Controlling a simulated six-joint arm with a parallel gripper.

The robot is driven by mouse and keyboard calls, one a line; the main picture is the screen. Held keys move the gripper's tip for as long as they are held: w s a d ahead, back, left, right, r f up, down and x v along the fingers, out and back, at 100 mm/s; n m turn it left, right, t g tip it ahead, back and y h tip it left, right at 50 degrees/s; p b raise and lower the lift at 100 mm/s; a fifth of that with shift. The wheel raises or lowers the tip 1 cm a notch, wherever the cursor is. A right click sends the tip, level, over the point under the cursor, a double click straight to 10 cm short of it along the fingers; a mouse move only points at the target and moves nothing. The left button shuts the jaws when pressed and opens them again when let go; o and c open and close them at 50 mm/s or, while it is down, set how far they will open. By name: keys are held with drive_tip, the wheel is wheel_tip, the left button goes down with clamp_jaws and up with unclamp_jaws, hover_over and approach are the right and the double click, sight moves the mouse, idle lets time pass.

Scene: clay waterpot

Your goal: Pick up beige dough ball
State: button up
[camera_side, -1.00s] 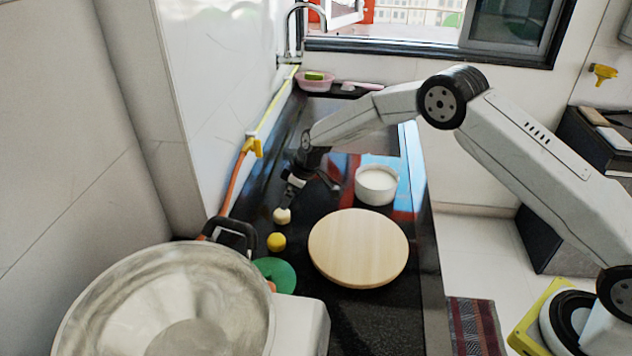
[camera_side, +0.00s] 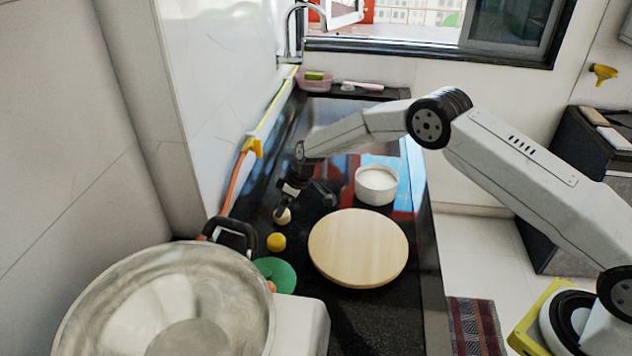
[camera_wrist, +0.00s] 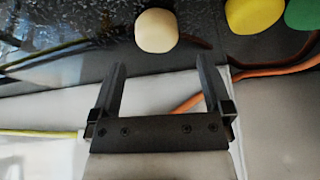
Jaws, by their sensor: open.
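The beige dough ball (camera_side: 282,216) sits on the black counter, near the wall on the left. In the wrist view the beige dough ball (camera_wrist: 156,30) lies just beyond the fingertips, roughly in line with the gap between them. My gripper (camera_side: 285,205) is close above it in the side view, pointing down. The wrist view shows my gripper (camera_wrist: 160,70) with its two dark fingers spread wide and nothing between them. In the side view the fingers partly hide the top of the ball.
A yellow ball (camera_side: 276,242) and a green disc-like piece (camera_side: 274,274) lie nearer the camera. A round wooden board (camera_side: 358,247) and a white bowl (camera_side: 376,186) stand to the right. A large metal pan (camera_side: 165,305) fills the front left. An orange hose (camera_side: 236,180) runs along the wall.

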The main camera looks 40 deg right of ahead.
drive_tip(key=shift+f, duration=0.1)
drive_tip(key=shift+d+x, duration=0.2)
drive_tip(key=shift+x, duration=2.35)
drive_tip(key=shift+c, duration=0.2)
drive_tip(key=c, duration=1.2)
